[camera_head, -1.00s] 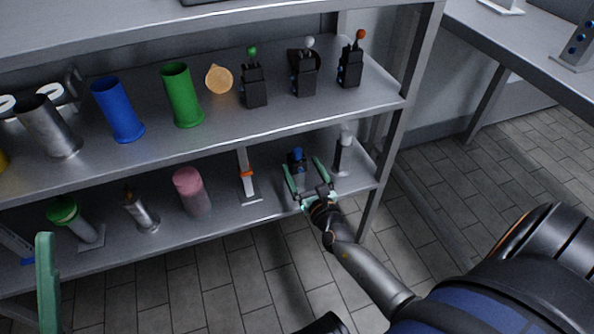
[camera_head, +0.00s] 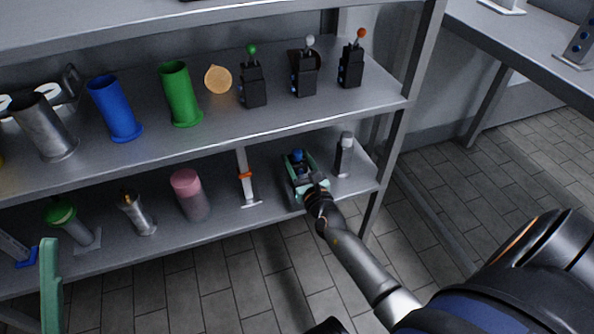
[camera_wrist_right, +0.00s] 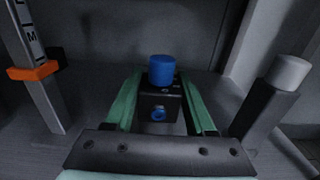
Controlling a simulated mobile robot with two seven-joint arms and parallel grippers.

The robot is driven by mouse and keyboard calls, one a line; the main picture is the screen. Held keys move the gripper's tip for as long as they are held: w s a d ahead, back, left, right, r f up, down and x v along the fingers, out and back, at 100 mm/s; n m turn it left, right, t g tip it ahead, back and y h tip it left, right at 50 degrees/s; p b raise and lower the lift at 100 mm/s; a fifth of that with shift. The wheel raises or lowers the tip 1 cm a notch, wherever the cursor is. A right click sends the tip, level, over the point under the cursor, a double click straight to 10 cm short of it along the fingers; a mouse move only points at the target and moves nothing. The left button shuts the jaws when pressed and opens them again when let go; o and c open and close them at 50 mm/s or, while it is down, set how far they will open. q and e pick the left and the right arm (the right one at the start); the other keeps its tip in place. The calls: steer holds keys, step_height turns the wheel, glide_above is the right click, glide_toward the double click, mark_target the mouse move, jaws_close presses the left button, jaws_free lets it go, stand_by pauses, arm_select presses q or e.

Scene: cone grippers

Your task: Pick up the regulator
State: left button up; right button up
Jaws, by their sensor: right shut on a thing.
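The regulator (camera_head: 298,157) is a small black block with a blue knob on top, on the lower shelf toward its right end. In the right wrist view the regulator (camera_wrist_right: 160,106) stands upright between the two green fingers, with a round blue port on its near face. My right gripper (camera_head: 299,170) is shut on the regulator, one finger on each side. I cannot tell whether its base is clear of the shelf. A single green finger of my left gripper (camera_head: 49,284) shows at the lower left, away from the shelf; its other finger is hidden or out of frame.
On the lower shelf (camera_head: 270,205), a grey-capped black post (camera_head: 344,155) stands close right of my right gripper, and an upright caliper-like stand with an orange slider (camera_head: 246,176) stands left. A pink-topped jar (camera_head: 189,194) is farther left. The upper shelf (camera_head: 215,125) hangs above, holding several valves and cylinders.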

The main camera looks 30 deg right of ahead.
jaws_close()
stand_by(0.3)
